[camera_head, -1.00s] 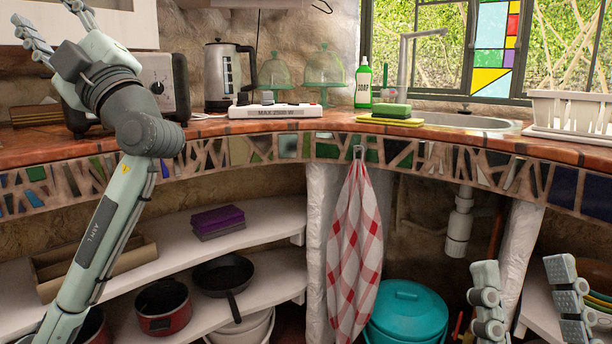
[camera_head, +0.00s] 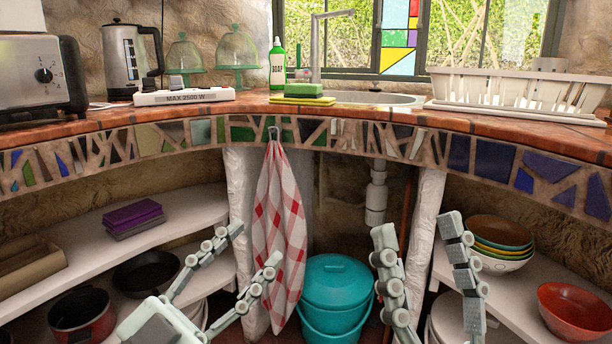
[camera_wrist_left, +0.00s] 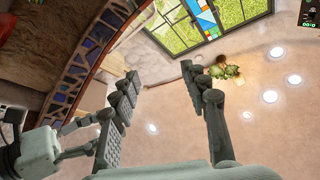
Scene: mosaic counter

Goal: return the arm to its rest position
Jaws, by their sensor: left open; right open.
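My left gripper (camera_head: 254,256) is open and empty in the head view, low and left of centre. Its fingers point up and to the right, in front of the lower shelf and the checked towel. In the left wrist view its two fingers (camera_wrist_left: 164,88) are spread apart with nothing between them. My right gripper (camera_head: 420,235) is open and empty at the bottom, right of centre, with its fingers pointing up. Both grippers appear below the counter's front edge in the head view.
The mosaic counter (camera_head: 345,133) curves across the view. It bears a toaster (camera_head: 40,78), a kettle (camera_head: 125,60), a power strip (camera_head: 184,97), a soap bottle (camera_head: 277,68) and a dish rack (camera_head: 515,92). A red-checked towel (camera_head: 278,215) hangs from it. A teal bin (camera_head: 335,285) stands below.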

